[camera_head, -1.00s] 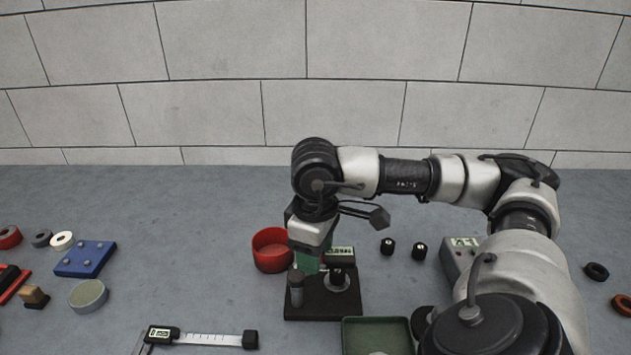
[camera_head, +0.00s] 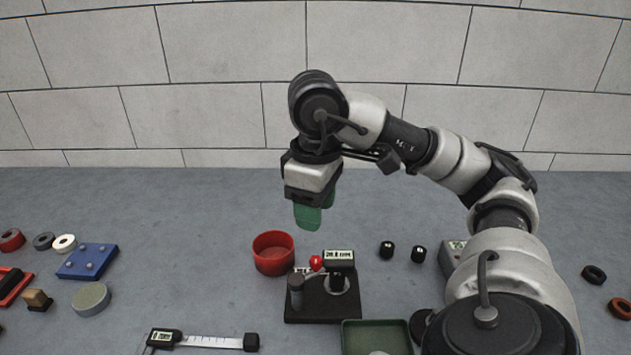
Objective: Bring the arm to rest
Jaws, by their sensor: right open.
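My right arm comes in from the right and bends over the table. Its gripper (camera_head: 308,217), with green fingers, points down and is open. It hangs in the air above and behind a black gauge stand (camera_head: 322,307) with a small digital display and a red knob (camera_head: 316,263). Nothing shows between the fingers, though the near one hides part of the far one. My left gripper is not in view.
A red round bowl (camera_head: 273,253) stands left of the gauge stand. A green tray (camera_head: 376,338) lies at its front right. A caliper (camera_head: 205,341) lies at the front left. A blue block (camera_head: 87,261) and several rings lie farther left. The back of the table is clear.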

